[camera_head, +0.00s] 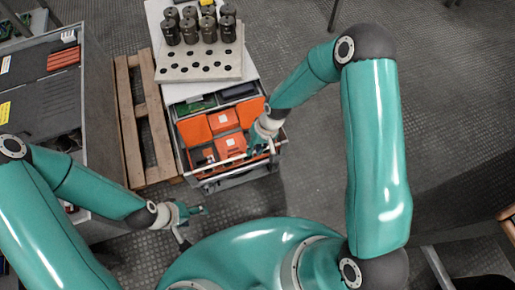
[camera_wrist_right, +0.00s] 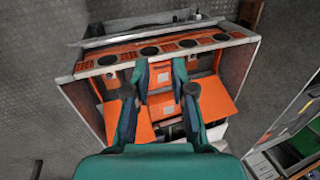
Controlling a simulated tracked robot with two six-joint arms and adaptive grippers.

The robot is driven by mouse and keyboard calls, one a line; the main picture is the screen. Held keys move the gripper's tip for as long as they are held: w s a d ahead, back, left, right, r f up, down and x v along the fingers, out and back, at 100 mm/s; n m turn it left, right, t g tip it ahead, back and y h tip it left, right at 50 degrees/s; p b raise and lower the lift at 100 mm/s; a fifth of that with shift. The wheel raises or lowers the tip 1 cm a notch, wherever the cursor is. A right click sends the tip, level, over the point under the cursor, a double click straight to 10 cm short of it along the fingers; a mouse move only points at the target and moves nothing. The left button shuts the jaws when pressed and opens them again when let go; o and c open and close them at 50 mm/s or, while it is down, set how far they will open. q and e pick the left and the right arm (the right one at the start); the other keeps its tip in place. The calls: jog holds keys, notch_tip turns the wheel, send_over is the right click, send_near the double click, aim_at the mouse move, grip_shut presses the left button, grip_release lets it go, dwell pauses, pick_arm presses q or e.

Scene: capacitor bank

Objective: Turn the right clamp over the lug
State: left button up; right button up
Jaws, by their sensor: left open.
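I cannot pick out the clamp or the lug for certain at this size. The orange-fronted unit (camera_head: 225,120) sits in the low cart in the head view, and its orange panels (camera_wrist_right: 217,100) fill the middle of the right wrist view. My right gripper (camera_head: 256,143) is over the front right part of this unit. In the right wrist view its fingers (camera_wrist_right: 160,70) stand apart with orange surface between them, and they hide part of the unit. I see nothing held. My left gripper (camera_head: 197,211) is open and empty, in front of the cart to the left.
A perforated light tray (camera_head: 200,68) with several dark cylinders (camera_head: 190,31) stands behind the unit. A wooden pallet (camera_head: 130,120) lies left of the cart. A grey workbench (camera_head: 45,95) is at the far left. The floor right of the cart is clear.

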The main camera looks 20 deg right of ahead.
jog(key=w+d+f+h+b, duration=0.1)
jog(key=w+d+h+b, duration=0.1)
jog(key=w+b, duration=0.35)
jog(key=w+d+f+h+b, duration=0.1)
jog(key=w+d+f+b, duration=0.2)
jog(key=w, duration=0.4)
pick_arm(q)
notch_tip(320, 180, down, 16)
jog(key=b, duration=0.5)
jog(key=shift+f, duration=0.2)
pick_arm(e)
jog(key=f, duration=1.5)
jog(key=shift+s+a, duration=0.15)
jog(key=shift+s, duration=0.05)
jog(key=shift+r, duration=0.1)
jog(key=shift+c, duration=0.2)
grip_shut()
